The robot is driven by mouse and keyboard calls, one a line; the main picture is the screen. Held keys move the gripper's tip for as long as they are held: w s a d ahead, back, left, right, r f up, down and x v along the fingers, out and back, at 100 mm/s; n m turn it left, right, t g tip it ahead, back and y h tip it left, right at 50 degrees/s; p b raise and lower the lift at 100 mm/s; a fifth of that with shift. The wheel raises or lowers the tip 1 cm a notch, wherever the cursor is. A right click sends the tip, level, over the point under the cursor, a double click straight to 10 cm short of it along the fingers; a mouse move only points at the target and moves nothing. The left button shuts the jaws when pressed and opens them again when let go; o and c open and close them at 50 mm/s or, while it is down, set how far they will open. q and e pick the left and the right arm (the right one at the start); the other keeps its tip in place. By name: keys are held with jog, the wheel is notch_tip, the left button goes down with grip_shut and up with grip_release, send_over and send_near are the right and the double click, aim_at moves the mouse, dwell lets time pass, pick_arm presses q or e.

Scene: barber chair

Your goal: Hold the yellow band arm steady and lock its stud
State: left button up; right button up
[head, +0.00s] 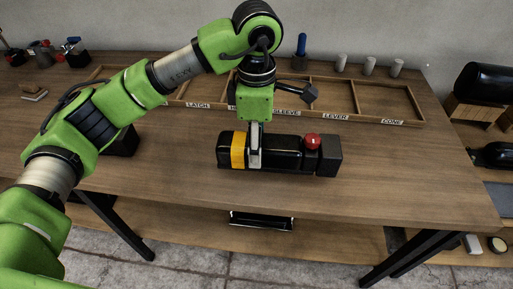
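The yellow band arm is a black padded block (283,154) with a yellow band (238,150) around its left part. It lies lengthwise on the wooden table. A red round knob (312,141), which may be the stud, stands near its right end beside a dark square end block (329,156). My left gripper (255,158) points down over the arm just right of the yellow band. One grey finger lies in front of the arm's near side. The other finger is hidden, so I cannot tell whether it grips. My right gripper is not in view.
A wooden tray (412,123) with labelled compartments, among them LATCH, SLEEVE, LEVER and CONE, runs along the back. Several grey cylinders (341,62) and a blue-handled tool (301,45) stand behind it. Black pads (485,82) are at right. The table front (390,195) is clear.

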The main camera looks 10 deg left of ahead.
pick_arm(q)
jog(key=shift+w+a+f+b, duration=0.1)
jog(key=shift+w+f+b, duration=0.85)
jog(key=shift+w+f, duration=0.25)
jog(key=shift+w+a+f+b, duration=0.15)
jog(key=shift+w+f+b, duration=0.55)
jog(key=shift+w, duration=0.3)
jog(key=shift+w+f+b, duration=0.3)
jog(key=shift+w+f, duration=0.3)
jog(key=shift+w, duration=0.1)
jog(key=shift+w+a+f, duration=0.1)
jog(key=shift+w+f, duration=0.15)
jog(key=shift+w, duration=0.1)
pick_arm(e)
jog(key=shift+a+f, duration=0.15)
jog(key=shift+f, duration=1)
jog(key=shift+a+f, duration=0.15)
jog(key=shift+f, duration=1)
pick_arm(q)
jog(key=shift+f+b, duration=0.6)
jog(key=shift+f, duration=0.1)
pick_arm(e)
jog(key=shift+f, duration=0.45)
